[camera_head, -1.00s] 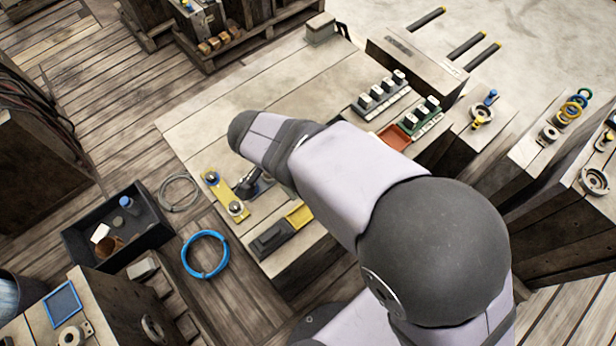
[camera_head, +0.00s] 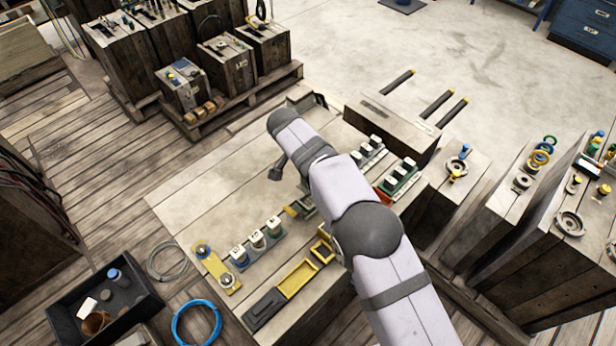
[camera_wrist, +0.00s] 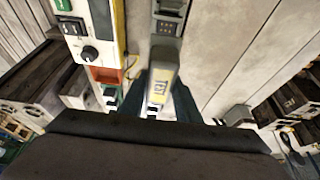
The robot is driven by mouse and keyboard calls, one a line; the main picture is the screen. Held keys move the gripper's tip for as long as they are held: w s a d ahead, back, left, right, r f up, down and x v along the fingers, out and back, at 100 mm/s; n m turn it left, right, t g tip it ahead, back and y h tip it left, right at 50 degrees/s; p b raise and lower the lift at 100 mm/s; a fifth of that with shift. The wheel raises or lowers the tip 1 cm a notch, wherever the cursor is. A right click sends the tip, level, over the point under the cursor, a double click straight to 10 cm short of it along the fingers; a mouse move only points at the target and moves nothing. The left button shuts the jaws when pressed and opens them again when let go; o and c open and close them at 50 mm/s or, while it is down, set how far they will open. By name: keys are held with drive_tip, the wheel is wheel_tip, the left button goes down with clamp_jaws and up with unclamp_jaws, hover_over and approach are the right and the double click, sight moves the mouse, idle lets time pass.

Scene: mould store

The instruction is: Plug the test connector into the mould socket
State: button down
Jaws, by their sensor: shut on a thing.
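Whether the two touch is hard to tell. In the head view, my arm reaches over the bench and hides most of my gripper. I cannot clearly make out the connector there.
On the bench (camera_head: 200,200) are a yellow plate (camera_head: 215,270), white-topped blocks (camera_head: 257,243), a yellow tray (camera_head: 299,279) and a black holder (camera_head: 265,308). A pale panel with a knob (camera_wrist: 90,53) and a red tray (camera_wrist: 104,75) lie left of the connector in the wrist view.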

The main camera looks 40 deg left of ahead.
drive_tip(key=shift+w, duration=0.3)
drive_tip(key=shift+f, duration=0.15)
drive_tip(key=shift+f+b, duration=0.8)
drive_tip(key=shift+f, duration=1.1)
drive_tip(key=shift+f+b, duration=0.7)
drive_tip(key=shift+f+b, duration=0.85)
drive_tip(key=shift+b, duration=0.6)
idle(0.7)
drive_tip(key=c, duration=0.9)
unclamp_jaws()
drive_tip(key=shift+o, duration=0.3)
drive_tip(key=shift+r, duration=0.1)
